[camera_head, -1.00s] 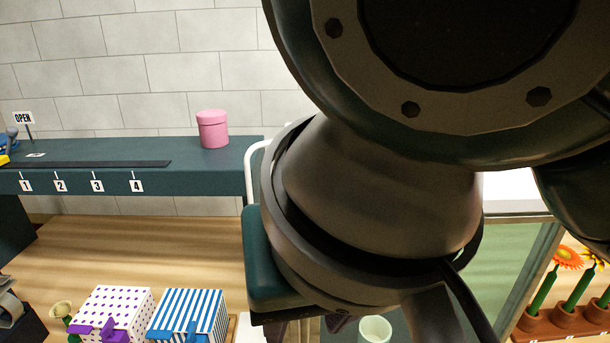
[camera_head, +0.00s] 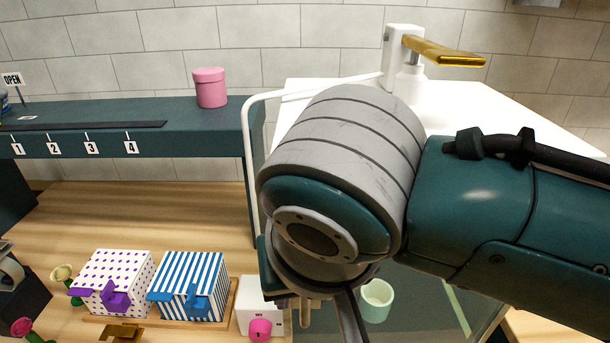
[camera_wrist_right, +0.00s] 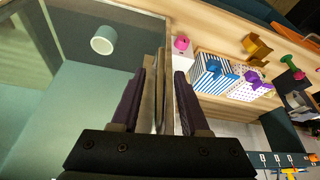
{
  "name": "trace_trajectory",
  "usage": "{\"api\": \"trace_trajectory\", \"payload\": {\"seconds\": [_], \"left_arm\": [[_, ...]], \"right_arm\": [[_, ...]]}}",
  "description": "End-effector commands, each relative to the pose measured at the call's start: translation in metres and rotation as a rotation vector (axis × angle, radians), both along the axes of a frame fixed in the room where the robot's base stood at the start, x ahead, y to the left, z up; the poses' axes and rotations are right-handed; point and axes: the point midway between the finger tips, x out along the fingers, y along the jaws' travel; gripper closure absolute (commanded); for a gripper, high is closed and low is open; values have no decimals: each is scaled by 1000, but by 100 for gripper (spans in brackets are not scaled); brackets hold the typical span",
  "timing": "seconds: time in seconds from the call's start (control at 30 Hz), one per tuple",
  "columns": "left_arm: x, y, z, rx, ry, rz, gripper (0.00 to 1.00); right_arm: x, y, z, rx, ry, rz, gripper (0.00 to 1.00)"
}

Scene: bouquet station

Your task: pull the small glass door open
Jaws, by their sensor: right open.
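My right gripper (camera_wrist_right: 160,85) is open, its two dark fingers apart in the right wrist view. Pale upright bars, which look like the edge or handle of the small glass door (camera_wrist_right: 152,108), stand between the fingers; I cannot tell whether they touch. Greenish glass and a cabinet inside with a pale green cup (camera_wrist_right: 104,40) show left of the fingers. In the head view my right forearm and wrist cover most of the cabinet front, and the fingertips are mostly hidden low in the middle. The cup (camera_head: 376,300) shows there through the glass. My left gripper is not in view.
The cabinet has a white top (camera_head: 470,110) with a white and gold dispenser (camera_head: 405,60). Left of the gripper stand a small white box with a pink knob (camera_head: 260,328), a striped box (camera_head: 192,285) and a dotted box (camera_head: 118,283). A pink canister (camera_head: 210,87) is on the shelf behind.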

Motion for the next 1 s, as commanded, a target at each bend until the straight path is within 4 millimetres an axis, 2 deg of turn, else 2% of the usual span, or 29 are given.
{"api": "trace_trajectory", "payload": {"seconds": [0.17, 0.53, 1.0], "left_arm": [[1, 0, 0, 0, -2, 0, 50], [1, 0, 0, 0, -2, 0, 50], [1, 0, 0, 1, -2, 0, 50]], "right_arm": [[0, 0, 0, 0, 0, 0, 57], [0, 0, 0, 0, 0, 0, 99], [0, 0, 0, -1, 1, 0, 100]]}}
